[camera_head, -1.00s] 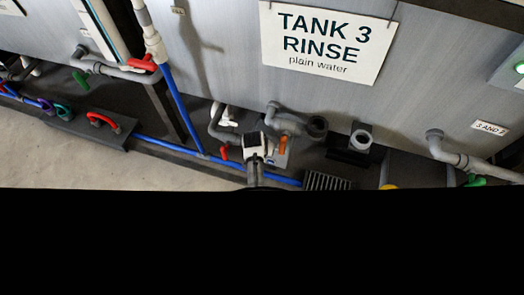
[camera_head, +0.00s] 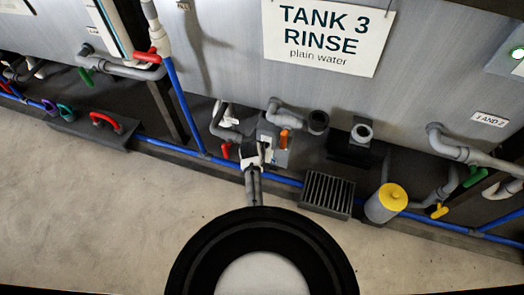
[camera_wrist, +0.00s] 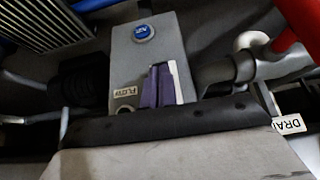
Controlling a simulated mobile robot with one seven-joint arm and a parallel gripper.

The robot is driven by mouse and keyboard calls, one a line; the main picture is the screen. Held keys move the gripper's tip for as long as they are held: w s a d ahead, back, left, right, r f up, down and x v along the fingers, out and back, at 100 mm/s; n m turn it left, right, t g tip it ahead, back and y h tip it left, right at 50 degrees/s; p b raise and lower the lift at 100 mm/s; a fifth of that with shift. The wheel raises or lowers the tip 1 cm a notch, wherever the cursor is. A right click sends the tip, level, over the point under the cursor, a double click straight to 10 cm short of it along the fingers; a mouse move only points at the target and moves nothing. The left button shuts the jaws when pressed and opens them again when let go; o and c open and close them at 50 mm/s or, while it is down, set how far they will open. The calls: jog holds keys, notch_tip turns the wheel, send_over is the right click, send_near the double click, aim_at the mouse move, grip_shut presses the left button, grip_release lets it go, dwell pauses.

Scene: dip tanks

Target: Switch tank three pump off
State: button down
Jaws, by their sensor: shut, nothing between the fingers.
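The tank three sign (camera_head: 325,35) hangs on a large grey tank front (camera_head: 430,85). Below it is a grey box (camera_head: 268,131) with an orange handle (camera_head: 285,138) on its front, beside grey pipework. My gripper (camera_head: 256,154) is just in front of the box, lower left of the orange handle. In the wrist view the shut, empty fingers (camera_wrist: 161,86) point at the grey box (camera_wrist: 149,52), which bears a round blue button (camera_wrist: 144,33) and a small label reading FLOW (camera_wrist: 125,92). The orange handle does not show there. I cannot tell if the fingers touch the box.
A red handle (camera_head: 226,151) stands close left of my gripper, near a DRAIN label (camera_wrist: 292,124). A dark grate (camera_head: 326,194) and a yellow-topped canister (camera_head: 387,201) are at right. A blue pipe (camera_head: 172,146) runs low along the tanks. The concrete floor (camera_head: 90,220) is clear.

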jog(key=shift+w+r, duration=0.1)
jog(key=shift+w, duration=0.05)
jog(key=shift+w+d+r, duration=0.25)
jog(key=shift+w+r, duration=0.05)
jog(key=shift+w, duration=0.25)
dwell(0.4)
